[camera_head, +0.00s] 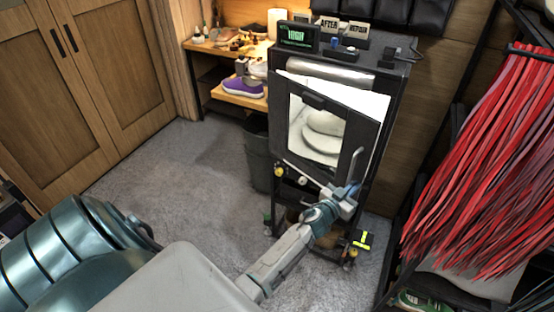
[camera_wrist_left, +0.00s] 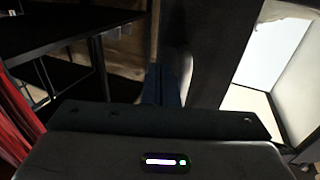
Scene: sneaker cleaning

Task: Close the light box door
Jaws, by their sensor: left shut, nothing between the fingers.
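The light box (camera_head: 285,72) is a black cabinet with a bright white interior. Its black-framed door (camera_head: 362,133) has a window showing a pale, rounded shape and stands ajar, tilted away from the opening, with white interior showing past its upper right edge. My left gripper (camera_head: 349,187) is shut and empty, close to the lower right of the door by a grey bar-like part. I cannot tell whether it touches the door. In the left wrist view the closed fingers (camera_wrist_left: 165,85) are dark, and the lit interior (camera_wrist_left: 270,55) shows on the right. My right gripper is out of view.
A dark bin (camera_head: 257,155) stands left of the box. A wooden shelf (camera_head: 240,101) with a purple shoe (camera_head: 243,86) is behind it. Red laces (camera_head: 485,160) hang on a rack at the right. The grey carpet (camera_head: 190,190) on the left is clear.

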